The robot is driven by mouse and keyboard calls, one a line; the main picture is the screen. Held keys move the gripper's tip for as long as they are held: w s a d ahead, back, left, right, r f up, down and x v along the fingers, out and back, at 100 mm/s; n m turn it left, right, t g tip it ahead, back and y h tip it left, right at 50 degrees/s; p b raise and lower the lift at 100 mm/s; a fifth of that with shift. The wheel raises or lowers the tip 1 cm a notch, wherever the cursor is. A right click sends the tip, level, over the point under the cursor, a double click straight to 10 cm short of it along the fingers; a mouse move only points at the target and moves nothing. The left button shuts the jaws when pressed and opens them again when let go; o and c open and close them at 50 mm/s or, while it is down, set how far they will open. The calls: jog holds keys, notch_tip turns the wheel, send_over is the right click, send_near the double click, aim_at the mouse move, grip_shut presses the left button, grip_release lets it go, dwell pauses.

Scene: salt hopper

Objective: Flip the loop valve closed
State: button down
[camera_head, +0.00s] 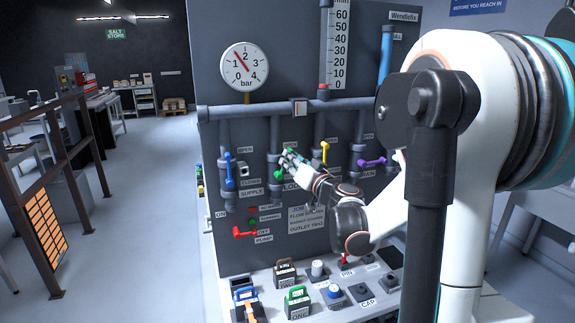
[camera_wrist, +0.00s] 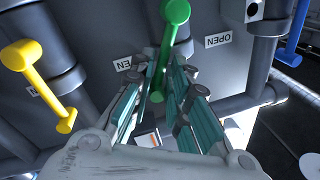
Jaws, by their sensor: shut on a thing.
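The loop valve's green lever (camera_wrist: 172,40) runs between my fingers in the wrist view, with its large round knob at the top. In the head view, a green part of the lever (camera_head: 278,173) shows beside my fingers, above a partly covered label starting "LO". My gripper (camera_head: 288,157) is at the lever, and in the wrist view my gripper (camera_wrist: 164,75) is shut on it, one finger on each side. My fingers hide part of the lever and of its "OPEN" label.
A blue lever (camera_head: 229,170) stands upright to the left, a yellow lever (camera_head: 324,152) to the right, and a purple lever (camera_head: 371,162) lies sideways farther right. A red pump handle (camera_head: 243,232) is below left. The sloped desk (camera_head: 330,310) holds tags and knobs.

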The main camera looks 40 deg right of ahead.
jog(key=d+f+m+h+b, duration=0.3)
jog(key=f+m+b, duration=0.3)
jog(key=m, duration=0.9)
jog(key=shift+s+t+h, duration=0.3)
jog(key=shift+s+t, duration=0.1)
jog(key=shift+s, duration=0.05)
jog(key=shift+s+f+b, duration=0.1)
jog(key=shift+f+b, duration=0.05)
jog(key=shift+b, duration=0.15)
jog(key=c, duration=1.7)
grip_release()
jog(key=shift+d, duration=0.1)
jog(key=v, duration=1.2)
